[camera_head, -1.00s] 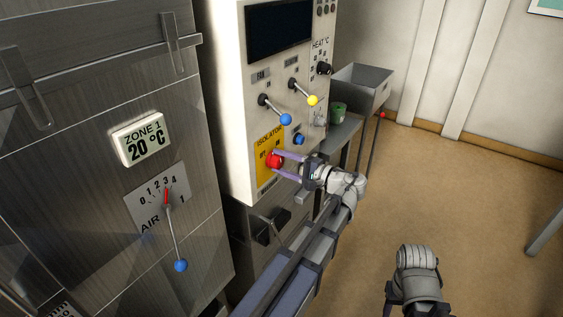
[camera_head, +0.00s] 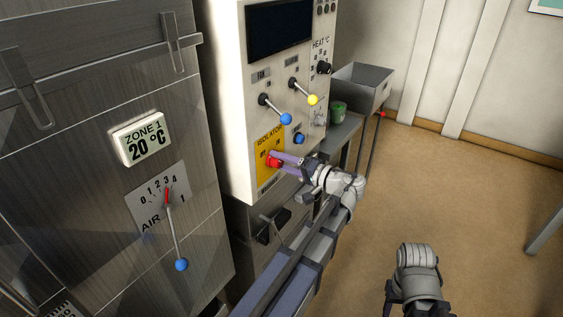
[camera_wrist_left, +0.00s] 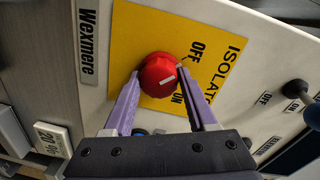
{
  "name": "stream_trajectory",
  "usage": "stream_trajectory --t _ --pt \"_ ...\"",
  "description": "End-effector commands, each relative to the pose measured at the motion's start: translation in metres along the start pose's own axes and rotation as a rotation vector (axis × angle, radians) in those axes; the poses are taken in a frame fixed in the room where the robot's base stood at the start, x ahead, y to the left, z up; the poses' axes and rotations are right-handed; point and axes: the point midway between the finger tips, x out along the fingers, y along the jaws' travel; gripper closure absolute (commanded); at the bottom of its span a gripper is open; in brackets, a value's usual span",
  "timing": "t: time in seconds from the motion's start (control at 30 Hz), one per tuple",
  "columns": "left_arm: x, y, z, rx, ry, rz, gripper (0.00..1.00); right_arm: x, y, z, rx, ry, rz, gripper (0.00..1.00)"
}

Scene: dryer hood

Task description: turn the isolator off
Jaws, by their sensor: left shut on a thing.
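The isolator is a red round knob (camera_head: 274,160) on a yellow plate (camera_head: 263,176) low on the white control panel. The wrist view shows the red knob (camera_wrist_left: 158,74) with a short white mark on its face, and the yellow plate (camera_wrist_left: 139,24) with the words ISOLATOR, OFF and ON. I cannot tell for sure which word the mark points to. My left gripper (camera_head: 276,158) is shut on the knob, one purple finger on each side of it, as the wrist view (camera_wrist_left: 163,86) also shows. Part of my right arm shows at the lower right, but its fingers are not visible.
Above the isolator are a blue-tipped lever (camera_head: 286,119), a yellow-tipped lever (camera_head: 312,100) and a small blue knob (camera_head: 299,139). A steel door with an AIR lever (camera_head: 181,264) stands left. A metal bin (camera_head: 362,88) and green container (camera_head: 338,110) are behind.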

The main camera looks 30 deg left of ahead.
Motion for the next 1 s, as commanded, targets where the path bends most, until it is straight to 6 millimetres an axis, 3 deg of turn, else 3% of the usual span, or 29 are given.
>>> stream_trajectory --t 0.43,0.47,0.7,1.0 --pt "-0.0003 0.0013 0.0017 -0.010 -0.003 0.006 0.98 0.0003 0.0000 0.0000 0.000 0.000 0.000 0.50" --pt "-0.0003 0.0013 0.0016 -0.010 -0.003 0.006 0.39 0.0003 0.0000 0.0000 0.000 0.000 0.000 0.50" --pt "-0.0002 0.0007 0.0008 -0.009 -0.001 0.003 0.12 0.0002 0.0000 0.0000 0.000 0.000 0.000 0.50" --pt "-0.0040 0.0003 0.0001 -0.008 0.000 0.002 0.12 -0.0003 0.0001 0.0000 0.000 0.000 0.000 0.50"
